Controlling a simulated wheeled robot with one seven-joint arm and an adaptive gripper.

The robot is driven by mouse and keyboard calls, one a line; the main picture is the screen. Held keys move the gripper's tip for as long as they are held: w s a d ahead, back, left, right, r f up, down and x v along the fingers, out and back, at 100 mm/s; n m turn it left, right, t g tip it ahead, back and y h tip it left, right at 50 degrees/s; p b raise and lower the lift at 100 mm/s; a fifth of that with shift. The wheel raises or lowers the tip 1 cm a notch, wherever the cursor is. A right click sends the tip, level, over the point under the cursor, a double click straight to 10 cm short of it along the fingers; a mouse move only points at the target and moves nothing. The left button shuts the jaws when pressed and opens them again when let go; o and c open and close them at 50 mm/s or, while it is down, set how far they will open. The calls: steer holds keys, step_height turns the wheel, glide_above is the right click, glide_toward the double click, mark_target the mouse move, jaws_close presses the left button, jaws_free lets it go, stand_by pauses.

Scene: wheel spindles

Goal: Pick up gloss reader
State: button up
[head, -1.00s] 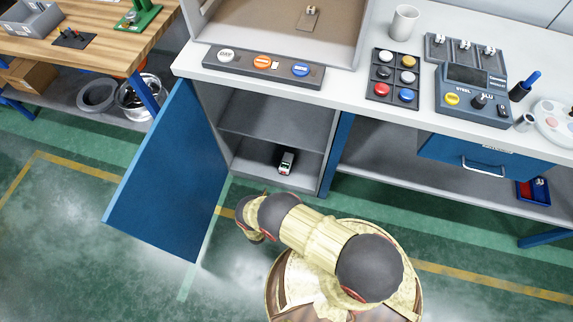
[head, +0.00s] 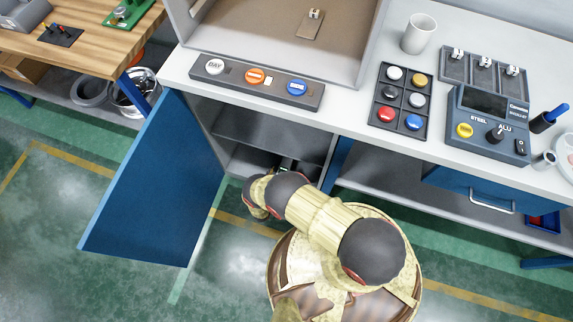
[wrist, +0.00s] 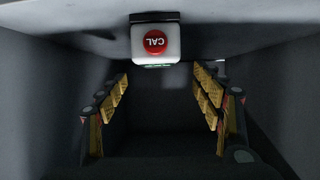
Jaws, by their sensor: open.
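The gloss reader appears to be the small white device with a red CAL button (wrist: 155,45) at the top middle of the wrist view. In the head view only a bit of it (head: 287,163) shows inside the open cabinet, and my arm hides the rest. My gripper (wrist: 161,88) is open and empty in the wrist view. Its yellow-padded fingers stand to the left and right, and the device lies beyond them, between their lines. No contact with it shows. In the head view my gripper is hidden.
The cabinet's blue door (head: 160,185) stands open on the left. Grey cabinet walls close in on both sides in the wrist view. A shelf (head: 270,135) lies above the lower compartment. The bench top (head: 350,120) holds a button bar, a mug and a control box.

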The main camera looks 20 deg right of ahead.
steer(key=x, duration=0.2)
steer(key=b+x, duration=0.1)
steer(key=x, duration=0.1)
steer(key=f+b+x, duration=0.1)
steer(key=x, duration=0.1)
steer(key=shift+s+d+f, duration=0.1)
steer(key=shift+s+d, duration=0.05)
steer(key=shift+w+d+b, duration=0.2)
steer(key=shift+w+b, duration=0.1)
steer(key=shift+b, duration=0.05)
steer(key=shift+c, duration=0.5)
steer(key=c, duration=1.4)
